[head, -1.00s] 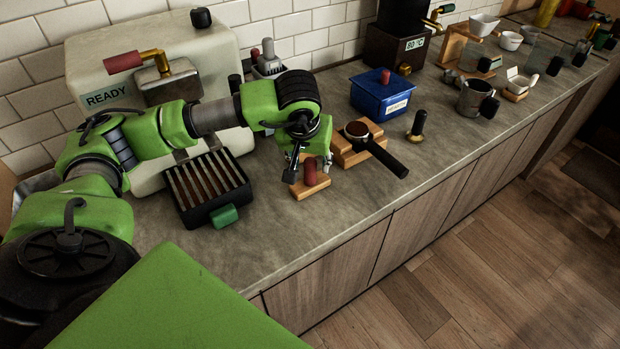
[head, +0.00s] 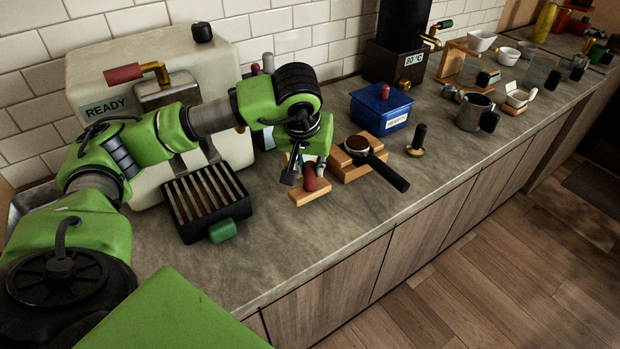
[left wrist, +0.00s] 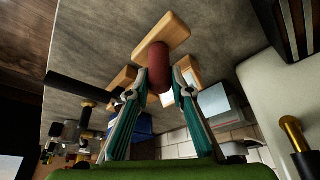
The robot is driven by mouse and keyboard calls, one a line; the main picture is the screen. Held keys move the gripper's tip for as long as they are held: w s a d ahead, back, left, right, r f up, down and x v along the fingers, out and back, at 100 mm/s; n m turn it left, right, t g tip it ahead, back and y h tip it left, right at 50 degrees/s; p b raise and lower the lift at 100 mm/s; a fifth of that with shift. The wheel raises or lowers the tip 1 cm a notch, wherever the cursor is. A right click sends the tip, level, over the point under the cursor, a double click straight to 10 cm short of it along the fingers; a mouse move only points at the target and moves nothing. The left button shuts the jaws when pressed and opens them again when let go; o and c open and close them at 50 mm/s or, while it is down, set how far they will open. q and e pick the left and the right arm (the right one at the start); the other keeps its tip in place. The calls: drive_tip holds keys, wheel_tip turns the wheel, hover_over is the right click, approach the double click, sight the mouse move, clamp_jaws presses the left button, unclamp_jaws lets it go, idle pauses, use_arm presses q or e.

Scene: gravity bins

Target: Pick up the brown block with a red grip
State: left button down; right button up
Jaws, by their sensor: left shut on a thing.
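The brown block (head: 310,195) is a small wooden slab with an upright red grip (head: 309,174). It is in front of the coffee machine, at or close to the counter top. My left gripper (head: 306,176) points down over the block, with its fingers on either side of the red grip, shut on it. In the left wrist view the red grip (left wrist: 160,66) sits between the tips of the two teal fingers (left wrist: 158,92), and the brown block (left wrist: 166,36) lies beyond it. My right gripper is not in view.
A portafilter (head: 358,144) on a wooden stand is close to the right of the block. A blue box (head: 381,108) stands behind. The drip tray (head: 206,200) and coffee machine (head: 95,60) are to the left. The counter in front of the block is clear.

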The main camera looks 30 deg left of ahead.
use_arm(q)
drive_tip(key=s+d+r+b, duration=0.1)
drive_tip(key=s+r+b, duration=0.1)
drive_tip(key=s+r, duration=0.8)
drive_tip(key=s, duration=0.4)
drive_tip(key=shift+d, duration=0.3)
drive_tip(key=shift+w+r, duration=0.1)
drive_tip(key=shift+w, duration=0.05)
idle(0.6)
